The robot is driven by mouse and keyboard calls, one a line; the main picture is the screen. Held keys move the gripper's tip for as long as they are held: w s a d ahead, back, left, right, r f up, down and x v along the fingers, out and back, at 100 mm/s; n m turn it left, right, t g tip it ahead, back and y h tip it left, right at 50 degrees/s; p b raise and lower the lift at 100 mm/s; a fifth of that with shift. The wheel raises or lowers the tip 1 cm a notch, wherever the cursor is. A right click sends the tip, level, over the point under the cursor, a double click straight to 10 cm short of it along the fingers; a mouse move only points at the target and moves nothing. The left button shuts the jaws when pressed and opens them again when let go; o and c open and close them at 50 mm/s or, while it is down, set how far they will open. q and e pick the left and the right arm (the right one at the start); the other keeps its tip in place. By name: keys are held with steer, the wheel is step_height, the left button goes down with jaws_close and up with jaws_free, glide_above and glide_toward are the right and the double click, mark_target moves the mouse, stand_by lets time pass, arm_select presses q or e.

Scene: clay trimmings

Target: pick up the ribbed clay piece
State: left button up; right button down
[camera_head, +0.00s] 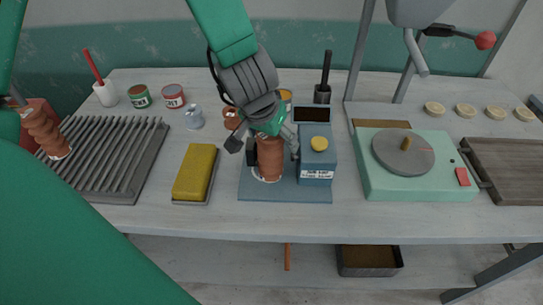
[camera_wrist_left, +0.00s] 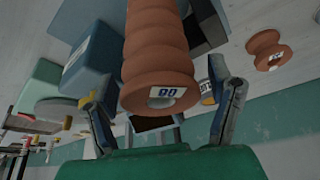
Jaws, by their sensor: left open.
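A ribbed terracotta clay piece (camera_head: 270,160) stands upright on a blue-grey base in the middle of the bench. In the left wrist view its ribbed body (camera_wrist_left: 158,45) fills the upper middle, with a small label on its near end. My left gripper (camera_head: 265,146) is open and over the piece from above. Its two fingers (camera_wrist_left: 158,92) flank the near end, with a gap visible on the right side. The gripper partly hides the piece's top in the head view. Another ribbed clay piece (camera_head: 45,132) stands at the far left by the grey ribbed rack.
A blue box with a yellow knob (camera_head: 318,155) stands close on the right of the piece. A yellow sponge (camera_head: 195,172) lies to the left, and a small clay spool (camera_head: 231,119) is behind. A green turntable unit (camera_head: 416,180) is farther right. Bare bench shows along the front.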

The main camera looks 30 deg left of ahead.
arm_select(q)
steer(key=shift+w+f, duration=0.2)
steer(key=shift+f, duration=0.05)
steer(key=shift+s+a+r, duration=0.1)
steer(key=c, duration=0.5)
jaws_close()
steer(key=shift+r, duration=0.1)
